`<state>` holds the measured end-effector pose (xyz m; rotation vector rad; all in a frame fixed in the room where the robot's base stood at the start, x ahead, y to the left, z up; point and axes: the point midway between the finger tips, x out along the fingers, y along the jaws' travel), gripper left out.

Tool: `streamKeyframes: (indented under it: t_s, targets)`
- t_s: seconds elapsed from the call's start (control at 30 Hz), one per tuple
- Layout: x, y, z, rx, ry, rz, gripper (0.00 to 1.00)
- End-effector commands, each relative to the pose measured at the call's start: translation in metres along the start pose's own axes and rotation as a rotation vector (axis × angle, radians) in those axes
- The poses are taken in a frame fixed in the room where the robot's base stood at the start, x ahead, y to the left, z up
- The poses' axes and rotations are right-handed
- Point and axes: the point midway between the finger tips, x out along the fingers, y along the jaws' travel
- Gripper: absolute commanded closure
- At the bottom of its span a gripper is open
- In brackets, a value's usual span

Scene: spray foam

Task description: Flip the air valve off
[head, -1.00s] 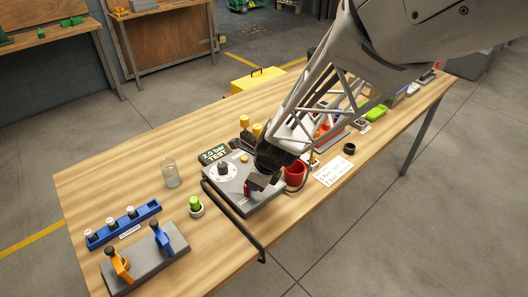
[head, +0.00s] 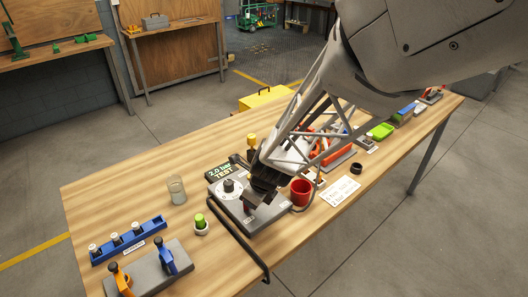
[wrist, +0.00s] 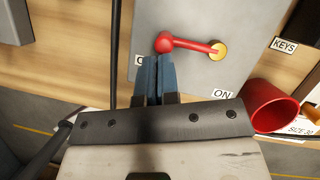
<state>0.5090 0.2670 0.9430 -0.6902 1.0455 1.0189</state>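The air valve's red lever (wrist: 190,45) shows in the wrist view on a grey panel (wrist: 240,20). It runs left from a brass pivot (wrist: 217,50) to a rounded red end. The lever end points toward a partly hidden label starting with "O" (wrist: 138,60); the "ON" label (wrist: 222,94) lies below the pivot. My gripper (wrist: 159,60) has its blue fingers together, tips right at the lever's end; I cannot tell whether they touch it. In the head view my gripper (head: 252,204) is low over the test box (head: 226,200), hiding most of the lever.
A red cup (head: 300,192) stands right of the box. A black rail (head: 240,235) runs along the box's front. A glass jar (head: 176,190), a green-capped item (head: 200,222) and a blue rack (head: 128,240) stand to the left. Bare table lies at the back left.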

Motion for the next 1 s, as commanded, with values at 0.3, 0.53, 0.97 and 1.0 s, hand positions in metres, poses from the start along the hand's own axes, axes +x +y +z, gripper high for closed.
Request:
streamKeyframes:
  t_s: [0.3,0.53,0.97,1.0]
  targets:
    - [0.001,0.001,-0.001,0.000,0.001,0.002,1.00]
    - [0.000,0.001,-0.003,0.001,0.002,0.002,1.00]
    - [-0.013,0.008,-0.034,0.001,0.001,0.000,1.00]
    - [-0.015,0.009,-0.039,0.001,0.001,0.000,1.00]
